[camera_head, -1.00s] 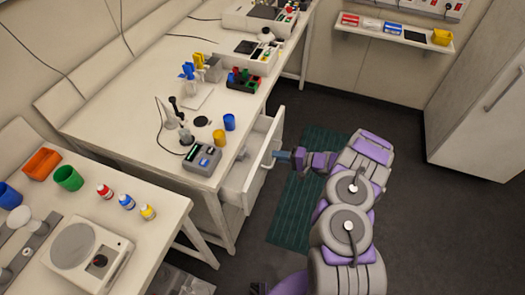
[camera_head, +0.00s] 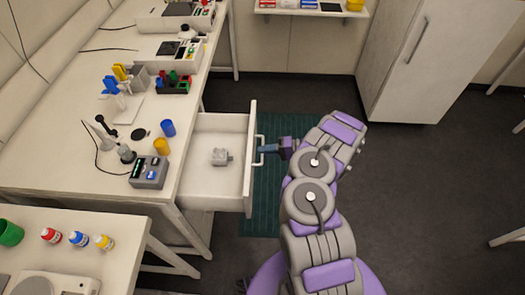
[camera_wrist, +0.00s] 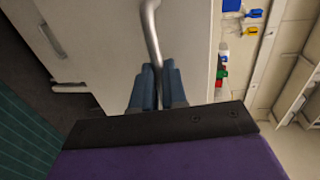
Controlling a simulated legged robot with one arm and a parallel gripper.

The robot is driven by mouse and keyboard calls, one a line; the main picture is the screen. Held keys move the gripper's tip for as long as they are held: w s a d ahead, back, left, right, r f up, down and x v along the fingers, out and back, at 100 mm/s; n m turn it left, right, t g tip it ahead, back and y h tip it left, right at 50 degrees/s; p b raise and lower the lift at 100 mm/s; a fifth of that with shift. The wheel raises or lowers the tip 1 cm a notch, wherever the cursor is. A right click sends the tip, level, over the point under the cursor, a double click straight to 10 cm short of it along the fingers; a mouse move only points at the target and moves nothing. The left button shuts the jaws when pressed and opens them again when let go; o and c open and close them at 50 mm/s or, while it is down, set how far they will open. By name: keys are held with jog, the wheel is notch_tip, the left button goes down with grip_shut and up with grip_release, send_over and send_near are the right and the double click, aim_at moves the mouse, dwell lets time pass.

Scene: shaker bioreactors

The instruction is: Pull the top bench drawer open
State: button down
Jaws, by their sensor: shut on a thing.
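The top bench drawer (camera_head: 200,186) stands well out from the bench in the head view, with its white front panel (camera_head: 250,185) facing my arm. A grey metal object (camera_head: 222,157) lies inside the drawer. My gripper (camera_head: 266,149) is at the bar handle (camera_head: 259,160) on the drawer front. In the wrist view, the blue fingers (camera_wrist: 157,88) are shut around the metal handle (camera_wrist: 151,30), one on each side. The drawer front (camera_wrist: 100,40) fills the left and middle of that view.
The bench (camera_head: 70,130) carries a grey device (camera_head: 149,172), a blue cup (camera_head: 168,128) and a yellow cup (camera_head: 161,146) near the drawer. A green mat (camera_head: 262,205) lies on the floor below. A white cabinet (camera_head: 410,70) stands at the back right.

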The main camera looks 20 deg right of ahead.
jog(key=shift+f, duration=0.2)
jog(key=c, duration=1.3)
grip_release()
jog(key=shift+o, duration=0.6)
jog(key=shift+r, duration=0.1)
jog(key=p+v, duration=0.2)
jog(key=v, duration=1.5)
jog(key=shift+d, duration=0.25)
jog(key=shift+w, duration=0.1)
